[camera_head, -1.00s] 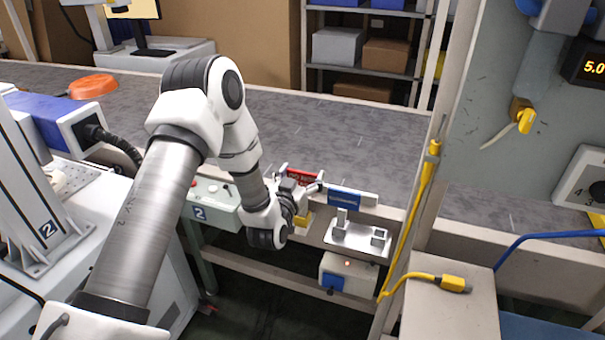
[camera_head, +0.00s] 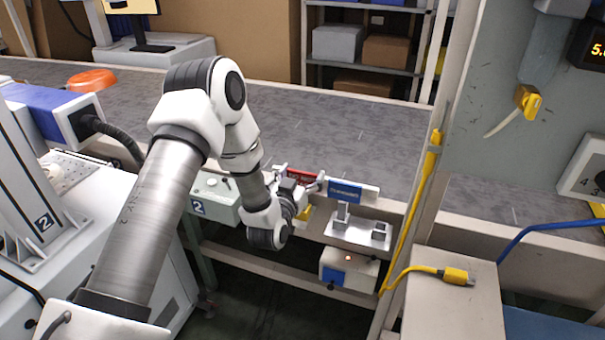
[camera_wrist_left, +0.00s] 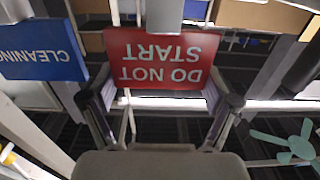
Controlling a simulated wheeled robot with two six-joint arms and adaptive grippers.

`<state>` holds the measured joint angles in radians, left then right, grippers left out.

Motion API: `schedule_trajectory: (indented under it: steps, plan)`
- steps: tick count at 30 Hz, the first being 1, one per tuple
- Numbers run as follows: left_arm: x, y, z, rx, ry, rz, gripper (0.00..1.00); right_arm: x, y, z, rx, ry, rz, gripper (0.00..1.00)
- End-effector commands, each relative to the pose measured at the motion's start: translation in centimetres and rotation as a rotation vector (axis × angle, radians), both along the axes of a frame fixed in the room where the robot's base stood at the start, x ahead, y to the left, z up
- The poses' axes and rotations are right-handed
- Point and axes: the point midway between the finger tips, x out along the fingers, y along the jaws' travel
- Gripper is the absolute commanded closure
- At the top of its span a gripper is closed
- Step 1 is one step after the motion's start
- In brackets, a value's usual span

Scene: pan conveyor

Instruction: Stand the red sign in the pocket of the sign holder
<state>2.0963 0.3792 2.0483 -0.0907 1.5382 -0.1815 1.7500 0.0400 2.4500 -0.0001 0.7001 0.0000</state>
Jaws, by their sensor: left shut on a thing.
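The red sign (camera_head: 301,174) is partly hidden by my left gripper (camera_head: 304,188) in the head view. In the left wrist view the red sign (camera_wrist_left: 140,55) reads "DO NOT START" upside down and sits between the fingers of my left gripper (camera_wrist_left: 162,92), which is shut on it. A metal stand (camera_head: 347,232) with upright parts on a flat plate, seemingly the sign holder, is right of the gripper. I cannot make out its pocket clearly. My right gripper is not in view.
A blue sign (camera_head: 345,190) stands just right of my left gripper; it also shows in the left wrist view (camera_wrist_left: 40,52). A white box (camera_head: 350,267) is below the stand. A yellow post (camera_head: 423,185) rises at the right. The grey conveyor belt (camera_head: 350,140) lies behind.

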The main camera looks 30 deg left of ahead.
Motion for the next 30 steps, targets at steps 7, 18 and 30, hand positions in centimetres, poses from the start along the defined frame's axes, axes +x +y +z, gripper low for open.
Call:
schedule_trajectory:
  steps: [7,18,30]
  plan:
    - [0.0,0.0,-0.5,0.0,-0.001,0.0,0.06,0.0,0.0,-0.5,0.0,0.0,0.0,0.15]
    - [-0.1,0.0,-0.5,0.0,0.0,0.0,0.0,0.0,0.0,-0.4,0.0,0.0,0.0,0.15]
    - [-7.8,-1.9,-0.7,-0.001,0.005,0.0,0.0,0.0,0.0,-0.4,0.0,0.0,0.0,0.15]
